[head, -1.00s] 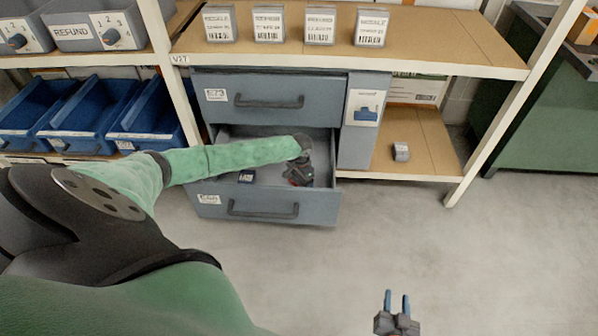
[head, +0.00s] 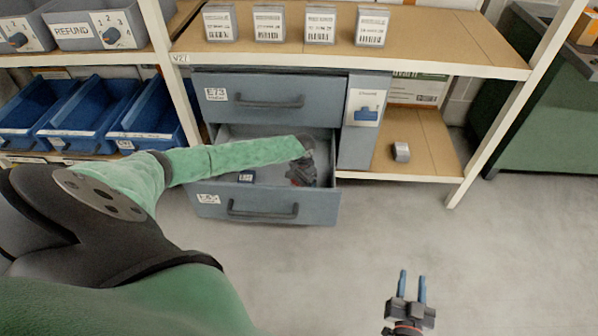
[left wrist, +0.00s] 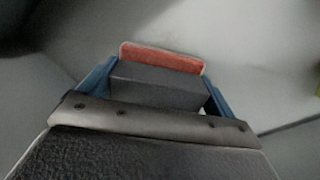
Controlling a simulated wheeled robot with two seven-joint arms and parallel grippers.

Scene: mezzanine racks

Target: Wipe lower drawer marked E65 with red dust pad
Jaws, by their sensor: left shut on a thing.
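The lower drawer (head: 265,209) stands pulled open under the closed drawer marked E73 (head: 270,99). Its front label is too blurred to read surely. My left arm reaches down into it, and my left gripper (head: 300,176) is low inside, its fingertips hard to see in the head view. In the left wrist view, the blue fingers of my left gripper (left wrist: 158,82) are shut on the red dust pad (left wrist: 162,57), a grey block with a red face. The pad is close to a pale grey surface; I cannot tell whether it touches. My right gripper (head: 412,287) is open and empty above the floor.
Blue bins (head: 85,116) stand to the left. Several labelled boxes line the shelf (head: 445,58) above. A small grey item (head: 401,152) sits on the low shelf at right. The floor in front is clear.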

